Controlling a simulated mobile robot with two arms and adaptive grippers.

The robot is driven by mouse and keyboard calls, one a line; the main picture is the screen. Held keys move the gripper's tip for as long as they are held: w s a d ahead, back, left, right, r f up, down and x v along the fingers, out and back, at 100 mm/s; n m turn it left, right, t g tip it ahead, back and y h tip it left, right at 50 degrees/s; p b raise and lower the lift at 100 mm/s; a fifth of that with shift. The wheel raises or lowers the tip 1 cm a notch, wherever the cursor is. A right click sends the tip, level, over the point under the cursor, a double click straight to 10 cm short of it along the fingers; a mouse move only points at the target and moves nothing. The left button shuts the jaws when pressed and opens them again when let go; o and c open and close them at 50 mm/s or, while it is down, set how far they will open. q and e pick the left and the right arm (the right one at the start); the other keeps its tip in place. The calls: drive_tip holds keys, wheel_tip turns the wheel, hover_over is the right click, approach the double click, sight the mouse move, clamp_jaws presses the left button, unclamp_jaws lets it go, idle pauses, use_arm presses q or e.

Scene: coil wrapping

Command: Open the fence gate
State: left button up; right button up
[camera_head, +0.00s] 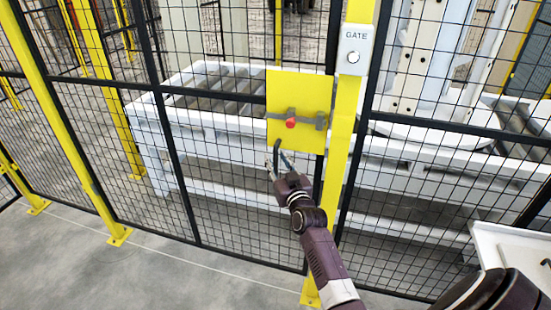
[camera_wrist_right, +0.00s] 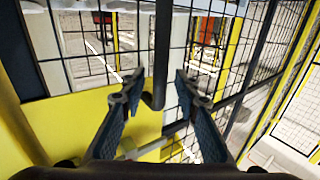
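The fence gate is a black mesh panel with a black frame (camera_head: 178,160), in line with the fence and closed against a yellow post (camera_head: 338,150). It carries a yellow latch plate (camera_head: 300,88) with a grey bolt and a red knob (camera_head: 290,122). A dark, curved handle (camera_head: 277,150) sits at the plate's lower left; it shows as a dark bar in the right wrist view (camera_wrist_right: 161,60). My right gripper (camera_head: 277,166) is at the handle. In the wrist view its fingers (camera_wrist_right: 158,90) are apart, with the bar between them in the picture; contact is unclear. My left gripper is out of view.
A white button box labelled GATE (camera_head: 355,50) is on the post. Behind the mesh stands a white roller conveyor (camera_head: 200,118). Grey floor (camera_head: 90,262) in front of the gate is clear. A white surface (camera_head: 505,250) is at the lower right.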

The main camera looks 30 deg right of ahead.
drive_tip(key=shift+w+d, duration=0.2)
drive_tip(key=shift+w, duration=0.4)
drive_tip(key=shift+c, duration=0.6)
clamp_jaws()
